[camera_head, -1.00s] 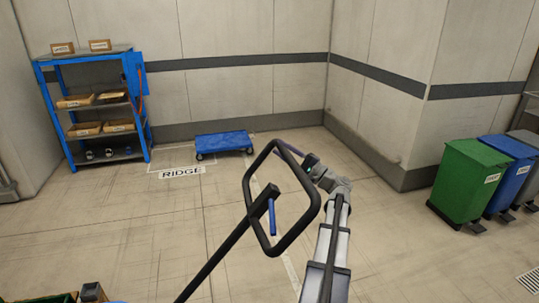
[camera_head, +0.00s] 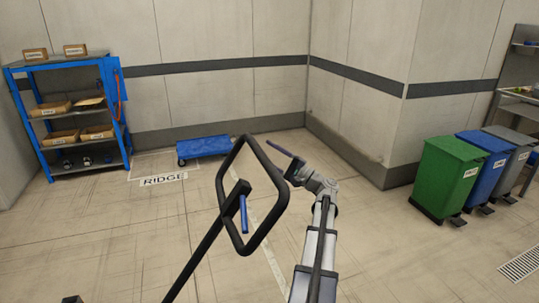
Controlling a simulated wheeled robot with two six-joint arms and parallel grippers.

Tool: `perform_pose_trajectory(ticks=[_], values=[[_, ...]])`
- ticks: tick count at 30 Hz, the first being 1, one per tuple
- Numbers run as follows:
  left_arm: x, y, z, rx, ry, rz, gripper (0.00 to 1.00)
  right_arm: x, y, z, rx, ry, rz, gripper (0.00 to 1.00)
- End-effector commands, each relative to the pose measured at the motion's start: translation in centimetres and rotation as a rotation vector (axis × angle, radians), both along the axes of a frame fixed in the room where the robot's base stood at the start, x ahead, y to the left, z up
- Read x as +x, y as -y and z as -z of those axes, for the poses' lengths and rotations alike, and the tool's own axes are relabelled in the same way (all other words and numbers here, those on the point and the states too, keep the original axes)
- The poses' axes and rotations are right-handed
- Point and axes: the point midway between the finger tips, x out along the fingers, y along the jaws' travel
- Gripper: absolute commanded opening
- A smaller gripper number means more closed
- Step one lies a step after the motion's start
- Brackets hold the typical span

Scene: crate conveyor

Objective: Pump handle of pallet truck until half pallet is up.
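The pallet truck's handle (camera_head: 280,206) is a black rounded loop on a slanted black shaft (camera_head: 208,242), with a short blue lever (camera_head: 244,213) inside the loop. The handle leans up from the lower left of the head view. My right gripper (camera_head: 278,148) is just right of the loop's upper corner, with a thin dark purple finger pointing up and left. It appears apart from the loop. I see it edge-on, so its opening does not show. My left gripper, the forks and the half pallet are out of view.
A blue shelf rack (camera_head: 124,125) with cardboard boxes stands at the left wall. A low blue cart (camera_head: 203,147) is near the back wall. Green (camera_head: 445,178), blue (camera_head: 487,172) and grey (camera_head: 513,155) bins stand at the right. The floor between is clear.

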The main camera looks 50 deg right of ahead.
Motion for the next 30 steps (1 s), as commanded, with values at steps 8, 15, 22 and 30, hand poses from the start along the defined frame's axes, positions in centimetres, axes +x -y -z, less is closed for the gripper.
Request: perform_pose_trajectory(ticks=[8, 15, 22, 30], values=[[0.0, 0.0, 0.1, 0.0, 0.0, 0.0, 0.52, -0.3, 0.0, 0.1, 0.0, 0.002, 0.001, 0.64], [0.0, 0.0, 1.5, 0.0, 0.0, 0.0, 0.52, -3.5, 0.4, 1.5, 0.0, 0.001, 0.003, 0.64], [0.0, 0.0, 2.5, 0.0, 0.0, 0.0, 0.52, -6.4, 0.8, 2.5, 0.001, 0.0, 0.002, 0.64], [0.0, 0.0, 2.7, 0.0, 0.0, 0.0, 0.52, -7.3, 0.9, 2.7, 0.0, 0.0, -0.001, 0.64]])
